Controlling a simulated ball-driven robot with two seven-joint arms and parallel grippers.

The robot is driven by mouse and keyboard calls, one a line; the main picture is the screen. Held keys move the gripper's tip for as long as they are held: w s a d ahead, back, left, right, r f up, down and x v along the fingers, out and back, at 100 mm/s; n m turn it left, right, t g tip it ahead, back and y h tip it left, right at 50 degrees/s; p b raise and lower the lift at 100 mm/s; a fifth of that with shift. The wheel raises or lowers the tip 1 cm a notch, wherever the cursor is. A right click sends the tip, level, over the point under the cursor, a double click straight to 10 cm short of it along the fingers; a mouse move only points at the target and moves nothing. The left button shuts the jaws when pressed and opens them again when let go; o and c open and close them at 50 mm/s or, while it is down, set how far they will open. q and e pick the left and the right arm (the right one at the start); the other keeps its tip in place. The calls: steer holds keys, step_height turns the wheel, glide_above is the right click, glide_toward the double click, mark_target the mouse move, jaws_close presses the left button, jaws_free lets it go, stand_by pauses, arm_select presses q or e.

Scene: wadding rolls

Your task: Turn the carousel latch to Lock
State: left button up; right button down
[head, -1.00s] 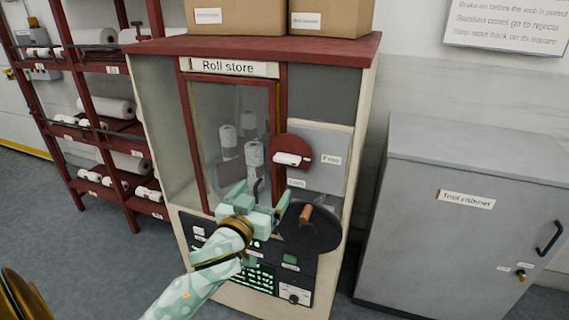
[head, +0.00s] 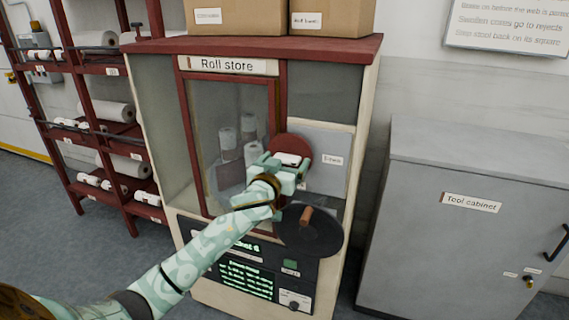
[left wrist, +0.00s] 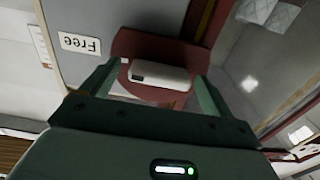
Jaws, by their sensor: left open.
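The carousel latch is a red disc (head: 283,143) with a white handle (head: 290,157) on a grey panel of the roll store (head: 226,66). The handle lies about level, toward the Free label (head: 333,160). My left gripper (head: 287,164) is in front of the latch and hides the lower disc. In the left wrist view the handle (left wrist: 158,75) lies crosswise between the open fingers (left wrist: 152,85), and the Free label (left wrist: 80,44) shows upside down. Whether the fingers touch the handle I cannot tell. The Lock label is hidden now. My right gripper is not in view.
A black crank disc (head: 311,238) with an orange-brown grip (head: 306,217) sticks out just below the latch. A lit screen (head: 246,280) is lower down. White rolls (head: 228,137) stand behind the glass door. A grey tool cabinet (head: 470,260) stands at the right.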

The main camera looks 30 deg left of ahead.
arm_select(q)
steer(key=c, duration=1)
steer(key=m+p, duration=0.2)
steer(key=shift+r+m+p, duration=0.2)
steer(key=shift+m+p, duration=0.15)
steer(key=shift+m, duration=0.05)
steer(key=m+p, duration=0.1)
steer(key=m, duration=0.1)
steer(key=shift+m+p, duration=0.4)
steer(key=m+p, duration=0.1)
steer(key=m, duration=0.1)
steer(key=shift+f+m, duration=0.1)
steer(key=shift+m, duration=0.3)
steer(key=m+p, duration=0.1)
steer(key=m, duration=0.2)
steer(key=shift+d+m+p, duration=0.1)
steer(key=shift+m+p, duration=0.2)
steer(key=shift+p, duration=0.1)
steer(key=m, duration=0.3)
steer(key=m+p, duration=0.1)
steer(key=m, duration=0.1)
steer(key=shift+f+m+p, duration=0.2)
steer(key=shift+m+p, duration=0.1)
steer(key=shift+m, duration=0.1)
